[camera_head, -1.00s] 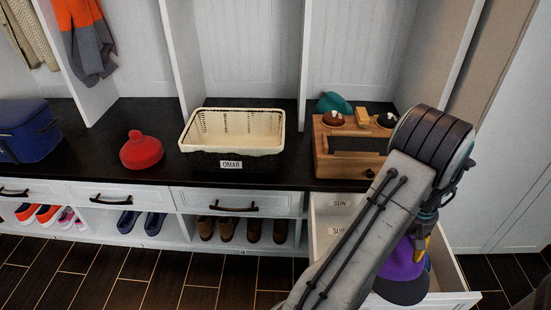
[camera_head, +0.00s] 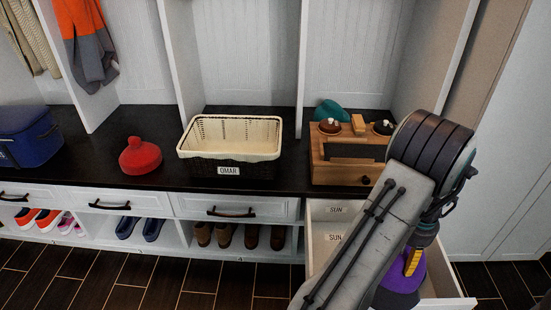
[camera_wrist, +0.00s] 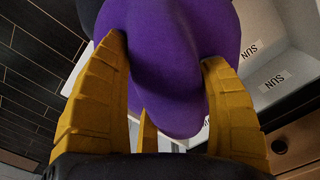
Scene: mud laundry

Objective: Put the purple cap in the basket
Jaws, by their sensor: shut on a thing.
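The purple cap (camera_head: 405,284) has a dark brim and shows at the lower right of the head view, partly hidden behind my arm. My gripper (camera_head: 414,262) is shut on it, with yellow fingers on the cap. In the wrist view the purple cap (camera_wrist: 170,60) fills the middle between the fingers of my gripper (camera_wrist: 165,85). The cap is at the open drawer (camera_head: 440,286); I cannot tell whether it touches the drawer. The basket (camera_head: 230,137) is cream-lined with a dark outside and an OMAR label. It stands on the dark bench top, left of my arm, and looks empty.
A wooden box (camera_head: 347,155) with small things on it stands right of the basket, near my arm. A red hat-like object (camera_head: 140,157) and a blue bag (camera_head: 30,135) are to the left. White dividers (camera_head: 303,65) rise behind the bench. Shoes (camera_head: 228,236) fill the cubbies below.

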